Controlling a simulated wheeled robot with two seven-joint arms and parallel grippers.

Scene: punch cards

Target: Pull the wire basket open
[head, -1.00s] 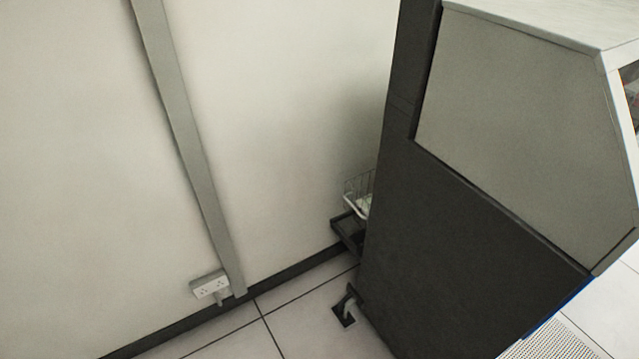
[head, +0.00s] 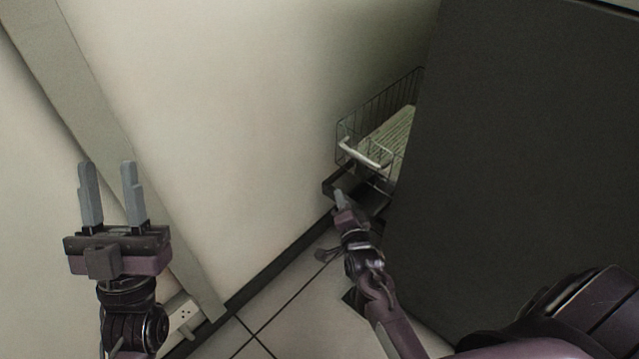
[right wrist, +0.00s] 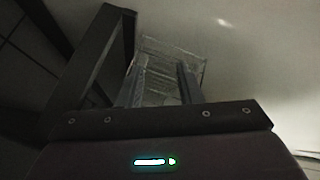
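The wire basket (head: 392,124) stands behind the dark cabinet in the head view, with a pale stack inside and a light handle bar (head: 362,152) on its near side. The cabinet hides its right part. My right gripper (head: 341,200) is just below and in front of the handle, apparently not holding it. In the right wrist view its two fingers (right wrist: 161,82) are apart, with the wire basket (right wrist: 172,50) beyond them. My left gripper (head: 108,172) is open and empty at the left, in front of the wall.
The dark cabinet side (head: 520,150) fills the right and stands close to my right arm. A dark ledge (head: 330,187) lies under the basket. Tiled floor shows below.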

